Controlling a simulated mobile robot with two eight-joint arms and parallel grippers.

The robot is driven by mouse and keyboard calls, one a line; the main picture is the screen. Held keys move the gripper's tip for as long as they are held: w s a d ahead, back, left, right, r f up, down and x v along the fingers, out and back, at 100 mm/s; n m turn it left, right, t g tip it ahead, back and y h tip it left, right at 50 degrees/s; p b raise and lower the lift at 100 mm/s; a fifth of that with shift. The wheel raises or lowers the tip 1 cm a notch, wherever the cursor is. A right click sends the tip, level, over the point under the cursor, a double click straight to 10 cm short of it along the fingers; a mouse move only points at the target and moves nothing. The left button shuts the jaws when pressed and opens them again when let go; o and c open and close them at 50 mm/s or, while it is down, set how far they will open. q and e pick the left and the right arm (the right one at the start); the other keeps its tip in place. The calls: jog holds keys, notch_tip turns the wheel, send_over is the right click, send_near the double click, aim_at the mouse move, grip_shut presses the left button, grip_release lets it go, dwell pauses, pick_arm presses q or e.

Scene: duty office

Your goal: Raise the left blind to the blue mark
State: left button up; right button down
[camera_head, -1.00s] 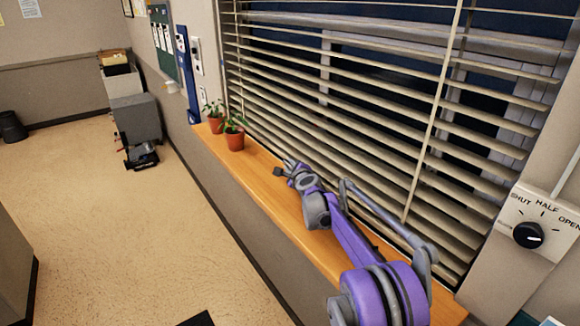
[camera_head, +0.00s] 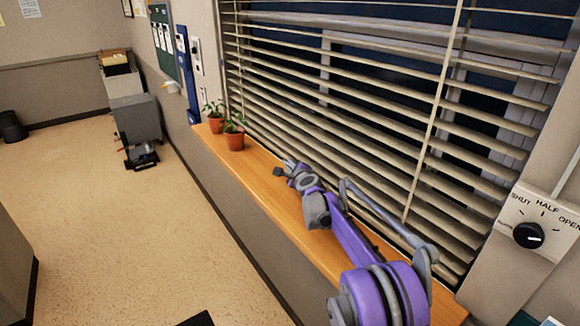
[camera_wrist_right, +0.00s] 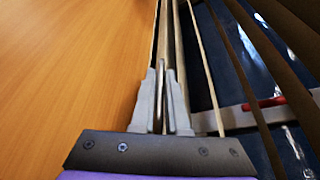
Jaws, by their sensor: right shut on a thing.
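A beige slatted blind (camera_head: 330,110) hangs across the window, its slats tilted open with dark glass behind. Its lower edge is close above the wooden sill. My right gripper (camera_head: 284,167) is low at the blind's lower edge, over the sill. In the right wrist view the gripper (camera_wrist_right: 164,100) has its fingers close together on a thin slat or rail (camera_wrist_right: 165,40) of the blind. The head view is too small to show the grip. No blue mark can be made out for certain; a blue strip (camera_head: 187,75) is on the wall left of the window. My left gripper is not in view.
Two potted plants (camera_head: 235,136) stand on the left part of the sill (camera_head: 262,165). A dial (camera_head: 528,235) marked SHUT, HALF and OPEN is on the wall at right. A grey cabinet (camera_head: 136,117) stands far left. Open floor lies left of the sill.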

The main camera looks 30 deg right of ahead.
jog(key=shift+r, duration=0.1)
dwell(0.5)
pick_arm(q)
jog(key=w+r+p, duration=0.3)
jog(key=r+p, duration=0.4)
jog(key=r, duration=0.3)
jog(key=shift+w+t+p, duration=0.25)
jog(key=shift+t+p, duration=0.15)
pick_arm(e)
notch_tip(320, 180, up, 26)
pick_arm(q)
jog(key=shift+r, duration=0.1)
pick_arm(e)
jog(key=c, duration=0.9)
grip_release()
jog(key=shift+s, duration=0.1)
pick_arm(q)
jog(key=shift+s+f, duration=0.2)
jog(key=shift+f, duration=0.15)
pick_arm(e)
jog(key=v, duration=1)
jog(key=shift+s+a+r, duration=0.1)
jog(key=shift+s, duration=0.2)
